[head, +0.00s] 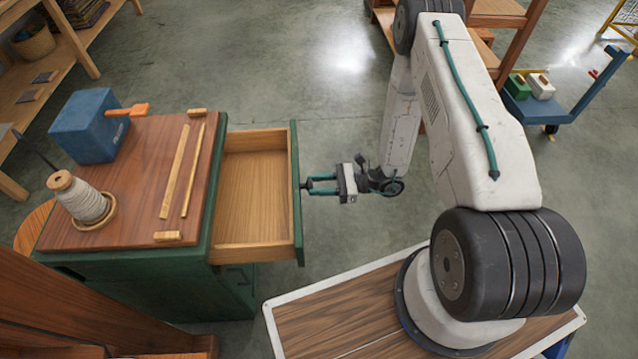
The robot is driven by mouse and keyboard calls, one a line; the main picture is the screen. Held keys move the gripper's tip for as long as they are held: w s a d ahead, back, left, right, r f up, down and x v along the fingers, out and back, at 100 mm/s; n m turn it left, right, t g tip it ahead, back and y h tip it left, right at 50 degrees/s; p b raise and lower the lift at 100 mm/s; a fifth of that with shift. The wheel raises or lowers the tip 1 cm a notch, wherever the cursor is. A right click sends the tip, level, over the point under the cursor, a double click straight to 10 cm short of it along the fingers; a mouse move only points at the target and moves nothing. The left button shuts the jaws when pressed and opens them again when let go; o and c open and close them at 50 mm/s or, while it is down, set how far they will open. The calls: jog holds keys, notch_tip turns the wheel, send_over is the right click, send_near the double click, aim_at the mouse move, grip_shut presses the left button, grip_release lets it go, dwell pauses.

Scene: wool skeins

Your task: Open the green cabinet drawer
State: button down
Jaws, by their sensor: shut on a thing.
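The green cabinet (180,290) stands at the left in the head view, with a brown wooden top. Its drawer (254,190) is pulled out to the right, and its pale wooden inside is empty. The drawer's green front (297,190) faces my gripper (308,187). My gripper reaches in from the right, with its teal fingers shut at the middle of the drawer front, on the handle. The handle is small and mostly hidden by the fingers.
A blue cart (565,105) stands at the far right. Grey floor (300,75) is clear behind the drawer.

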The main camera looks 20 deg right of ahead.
jog(key=c, duration=1)
grip_release()
jog(key=shift+o, duration=0.2)
jog(key=shift+d, duration=0.1)
jog(key=v, duration=0.7)
jog(key=shift+s+d, duration=0.15)
jog(key=shift+d, duration=0.1)
